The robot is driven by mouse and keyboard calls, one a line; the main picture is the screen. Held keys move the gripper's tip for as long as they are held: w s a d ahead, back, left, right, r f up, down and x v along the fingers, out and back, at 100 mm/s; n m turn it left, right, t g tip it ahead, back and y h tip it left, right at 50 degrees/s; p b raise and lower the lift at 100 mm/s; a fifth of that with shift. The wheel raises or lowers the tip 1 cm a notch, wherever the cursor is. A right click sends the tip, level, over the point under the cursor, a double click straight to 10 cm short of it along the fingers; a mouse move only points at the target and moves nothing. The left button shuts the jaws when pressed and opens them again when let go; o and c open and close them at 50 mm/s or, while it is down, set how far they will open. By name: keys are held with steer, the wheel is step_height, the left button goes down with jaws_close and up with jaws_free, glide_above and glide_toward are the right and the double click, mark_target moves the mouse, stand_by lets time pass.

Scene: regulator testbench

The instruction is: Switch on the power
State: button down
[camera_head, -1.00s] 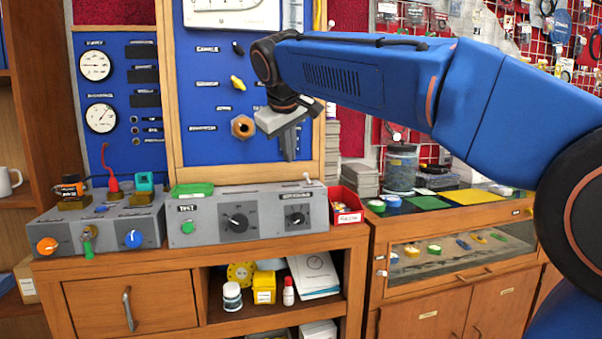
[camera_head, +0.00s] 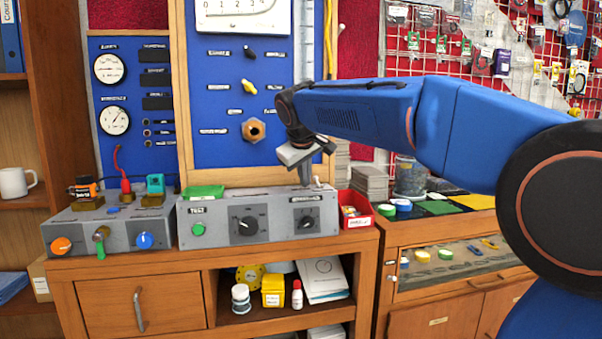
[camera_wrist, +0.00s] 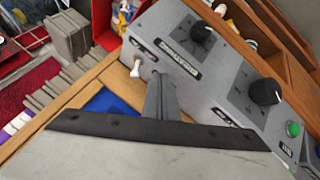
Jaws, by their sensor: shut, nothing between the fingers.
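The grey test box (camera_head: 215,223) stands on the wooden bench with a green button and two black knobs on its front. A small white toggle switch (camera_head: 317,182) stands up at the right end of its top. It also shows in the wrist view (camera_wrist: 136,69), beside a small dark label that I cannot read. My gripper (camera_head: 305,180) is shut and empty, pointing down just above the box's top, to the left of the switch. In the wrist view the closed fingers (camera_wrist: 157,80) are close to the switch; I cannot tell whether they touch it.
A red bin (camera_head: 359,222) stands right of the box. Another grey box (camera_head: 75,237) with coloured knobs stands at the left. A blue panel (camera_head: 223,130) in a wooden frame rises behind. A glass-fronted cabinet is at the right.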

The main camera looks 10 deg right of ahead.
mark_target(316, 177)
steer(key=shift+w+d+r, duration=0.2)
steer(key=shift+w+d, duration=0.5)
steer(key=shift+d, duration=0.35)
steer(key=shift+d+r+m+y, duration=0.25)
steer(key=shift+d+m+y, duration=0.1)
steer(key=shift+y, duration=0.35)
steer(key=shift+d+r+m+y, duration=0.25)
steer(key=shift+d+y, duration=0.35)
steer(key=shift+y, duration=0.2)
steer(key=y, duration=0.1)
steer(key=d+m+y, duration=0.1)
steer(key=shift+d+r+y, duration=0.1)
steer(key=shift+d+y, duration=0.2)
steer(key=shift+a, duration=0.1)
steer(key=shift+r, duration=0.1)
stand_by(0.4)
steer(key=shift+r, duration=0.7)
